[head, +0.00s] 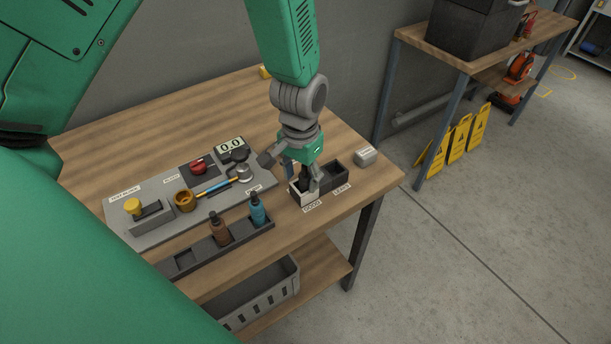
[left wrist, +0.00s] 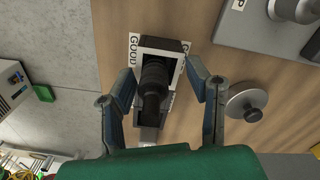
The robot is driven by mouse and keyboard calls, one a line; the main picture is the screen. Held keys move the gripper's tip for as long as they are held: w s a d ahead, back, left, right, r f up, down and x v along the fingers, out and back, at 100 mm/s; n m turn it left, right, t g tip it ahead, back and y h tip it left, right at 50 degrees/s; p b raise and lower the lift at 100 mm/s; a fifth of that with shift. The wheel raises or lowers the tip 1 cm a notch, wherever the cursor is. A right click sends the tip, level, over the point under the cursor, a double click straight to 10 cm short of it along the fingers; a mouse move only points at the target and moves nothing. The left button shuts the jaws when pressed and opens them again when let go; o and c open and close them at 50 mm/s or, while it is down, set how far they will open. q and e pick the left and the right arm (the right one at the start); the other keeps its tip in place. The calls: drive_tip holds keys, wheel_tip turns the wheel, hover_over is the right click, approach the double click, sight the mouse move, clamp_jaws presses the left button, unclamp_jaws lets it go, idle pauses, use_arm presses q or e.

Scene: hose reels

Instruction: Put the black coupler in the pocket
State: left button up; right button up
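The black coupler (left wrist: 154,82) is inside the white-edged pocket labelled GOOD (left wrist: 176,47), with its ribbed body between the walls and a narrower end pointing toward my wrist. The pocket (head: 304,199) also shows near the table's front right edge in the head view. My left gripper (left wrist: 161,80) is open, with one finger on each side of the pocket and a gap between each finger and the coupler. In the head view my left gripper (head: 309,180) is down over the pocket and hides much of the coupler. My right gripper is not in view.
Left stand a grey test board (head: 150,225) with a gauge (head: 231,148) and a rack with brown (head: 219,229) and blue (head: 257,209) bottles. The table's back is mostly clear.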

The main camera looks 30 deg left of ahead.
sight(301, 173)
use_arm(q)
drive_tip(key=shift+w+a+r, duration=0.15)
drive_tip(key=shift+a+r, duration=0.05)
drive_tip(key=shift+r, duration=0.1)
drive_tip(key=r, duration=0.7)
drive_tip(key=d+r, duration=0.1)
drive_tip(key=r, duration=0.3)
drive_tip(key=shift+d, duration=0.1)
drive_tip(key=shift+a+r, duration=0.25)
drive_tip(key=shift+a, duration=0.25)
drive_tip(key=shift+d, duration=0.15)
drive_tip(key=shift+d, duration=0.3)
